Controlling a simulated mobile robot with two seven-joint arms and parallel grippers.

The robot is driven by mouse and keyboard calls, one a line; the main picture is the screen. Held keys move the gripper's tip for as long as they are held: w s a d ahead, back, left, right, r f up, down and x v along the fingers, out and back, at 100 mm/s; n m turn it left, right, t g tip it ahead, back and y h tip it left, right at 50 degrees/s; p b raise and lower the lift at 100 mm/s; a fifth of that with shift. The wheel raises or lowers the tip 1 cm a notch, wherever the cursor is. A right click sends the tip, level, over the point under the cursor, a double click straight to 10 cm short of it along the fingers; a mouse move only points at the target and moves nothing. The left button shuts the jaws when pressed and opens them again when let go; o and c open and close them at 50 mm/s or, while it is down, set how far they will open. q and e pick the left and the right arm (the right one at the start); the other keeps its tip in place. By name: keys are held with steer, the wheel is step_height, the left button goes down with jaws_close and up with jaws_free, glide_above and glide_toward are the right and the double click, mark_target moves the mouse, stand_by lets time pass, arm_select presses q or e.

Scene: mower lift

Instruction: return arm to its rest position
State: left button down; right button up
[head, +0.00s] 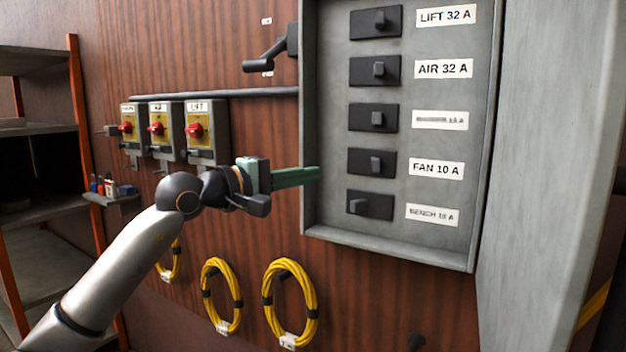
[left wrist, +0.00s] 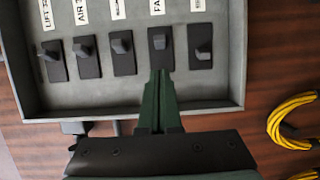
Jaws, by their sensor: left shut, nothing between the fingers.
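My left arm (head: 120,265) reaches in from the lower left. Its green left gripper (head: 318,173) is shut and empty, with its fingertips at the left edge of the open grey breaker panel (head: 460,190). In the left wrist view the shut fingers (left wrist: 160,78) point at the fan breaker (left wrist: 161,48); whether they touch it I cannot tell. In the head view the fan breaker (head: 372,163) stands clear to the right of the fingertips. My right gripper is not in view.
The panel holds several breakers, including lift (head: 376,22), air (head: 374,70) and bench (head: 370,205). Red rotary switches (head: 195,130) sit on the wall behind my arm. Yellow cable coils (head: 290,300) hang below. A shelf rack (head: 40,200) stands at the left.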

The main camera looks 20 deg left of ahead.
arm_select(q)
steer(key=s+d+f+n+g+h+p, duration=0.1)
steer(key=s+d+f+n+h, duration=0.1)
steer(key=d+f+n+h, duration=0.25)
steer(key=s+d+f+n+g+h+p, duration=0.1)
steer(key=d+f+n, duration=0.2)
steer(key=f+n, duration=0.35)
steer(key=s+a+f+n+t+y+p, duration=0.1)
steer(key=s+a+f+n+t+y, duration=0.15)
steer(key=f+n, duration=0.75)
steer(key=s+a+f+n+t+y, duration=0.1)
steer(key=s+f+n+y, duration=0.3)
steer(key=f+n, duration=0.5)
steer(key=s+a+f+n+t+y+p, duration=0.1)
steer(key=s+f+n+y, duration=0.25)
steer(key=f+n, duration=0.65)
steer(key=s+a+f+n+g+y, duration=0.1)
steer(key=s+f+n+g, duration=0.3)
steer(key=s+f+n, duration=0.4)
steer(key=s+a+f+n+g+y+p, duration=0.1)
steer(key=s+f+n+g, duration=0.3)
steer(key=s+f+n, duration=0.5)
steer(key=s+n+y, duration=0.1)
steer(key=s+n, duration=0.1)
steer(key=s, duration=0.2)
steer(key=shift+s+y, duration=0.3)
steer(key=shift+y, duration=0.05)
steer(key=shift+w, duration=0.1)
